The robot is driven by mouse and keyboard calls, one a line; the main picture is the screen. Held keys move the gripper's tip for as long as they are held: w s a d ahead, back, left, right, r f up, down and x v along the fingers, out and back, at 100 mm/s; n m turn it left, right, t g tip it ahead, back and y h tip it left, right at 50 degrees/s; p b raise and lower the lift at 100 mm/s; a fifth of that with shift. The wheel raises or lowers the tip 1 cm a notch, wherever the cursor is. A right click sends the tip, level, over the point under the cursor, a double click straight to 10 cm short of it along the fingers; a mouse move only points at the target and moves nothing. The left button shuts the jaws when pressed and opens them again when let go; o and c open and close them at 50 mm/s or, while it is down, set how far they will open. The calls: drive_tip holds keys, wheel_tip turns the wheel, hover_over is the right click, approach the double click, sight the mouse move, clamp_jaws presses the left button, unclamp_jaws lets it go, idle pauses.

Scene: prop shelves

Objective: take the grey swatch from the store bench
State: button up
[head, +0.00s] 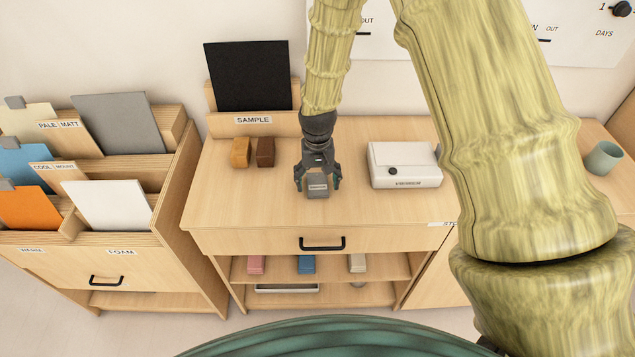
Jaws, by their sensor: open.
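A small grey block with a pale label, which looks like the grey swatch (317,193), is on the wooden bench top (230,205). My gripper (318,184) points down over it, open, with one finger on its left and one on its right. I cannot tell whether the fingers touch it. The gripper's palm hides the swatch's far part.
A tan block (240,152) and a dark brown block (265,151) stand left of my gripper. A white box (404,166) lies to the right. A black panel (247,76) stands behind, in a holder marked SAMPLE. A rack of coloured sheets (115,123) is at left.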

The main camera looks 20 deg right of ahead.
drive_tip(key=shift+f, duration=0.4)
drive_tip(key=c, duration=1)
drive_tip(key=shift+r, duration=0.1)
